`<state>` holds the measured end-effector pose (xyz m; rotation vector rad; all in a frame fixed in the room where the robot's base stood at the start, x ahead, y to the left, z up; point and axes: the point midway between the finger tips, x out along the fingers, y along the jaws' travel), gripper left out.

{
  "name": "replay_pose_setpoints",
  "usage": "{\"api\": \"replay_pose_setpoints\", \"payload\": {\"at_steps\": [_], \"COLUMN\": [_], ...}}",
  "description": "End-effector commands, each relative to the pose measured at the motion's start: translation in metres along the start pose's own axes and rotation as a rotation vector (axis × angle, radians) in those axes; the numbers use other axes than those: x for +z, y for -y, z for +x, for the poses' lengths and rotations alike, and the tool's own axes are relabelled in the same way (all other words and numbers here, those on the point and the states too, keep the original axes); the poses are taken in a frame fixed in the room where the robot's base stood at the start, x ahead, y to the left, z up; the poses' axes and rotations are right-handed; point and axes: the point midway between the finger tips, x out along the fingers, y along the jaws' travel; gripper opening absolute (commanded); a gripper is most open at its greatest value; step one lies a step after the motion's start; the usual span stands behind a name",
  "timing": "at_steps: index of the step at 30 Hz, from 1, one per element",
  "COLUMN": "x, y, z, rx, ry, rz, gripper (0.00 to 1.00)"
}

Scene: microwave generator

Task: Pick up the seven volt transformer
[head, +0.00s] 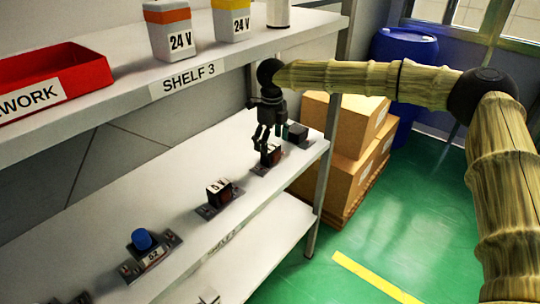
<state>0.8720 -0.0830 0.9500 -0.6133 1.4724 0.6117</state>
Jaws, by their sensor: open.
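No seven volt label can be read in the head view. A small dark transformer with a reddish side (275,157) sits on the middle shelf, towards its right end. My gripper (264,143) is directly above or around it, pointing down with its fingers open. The fingers cover part of this transformer and its label; I cannot tell whether they touch it.
A small dark block (298,131) stands just right of my gripper. A blue-topped part (142,239) sits further left on the middle shelf (120,205). The upper shelf (135,75), with a red tray (50,80) and 24 V units (170,30), overhangs behind. Cardboard boxes (345,135) stand right.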

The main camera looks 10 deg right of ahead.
Motion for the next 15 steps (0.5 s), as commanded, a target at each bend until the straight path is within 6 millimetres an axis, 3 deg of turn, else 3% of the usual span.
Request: {"api": "replay_pose_setpoints", "payload": {"at_steps": [9, 15], "x": [0.021, 0.022], "y": [0.02, 0.02], "z": [0.063, 0.067], "rx": [0.023, 0.023], "ry": [-0.027, -0.026], "rz": [-0.002, -0.002], "gripper": [0.82, 0.82]}}
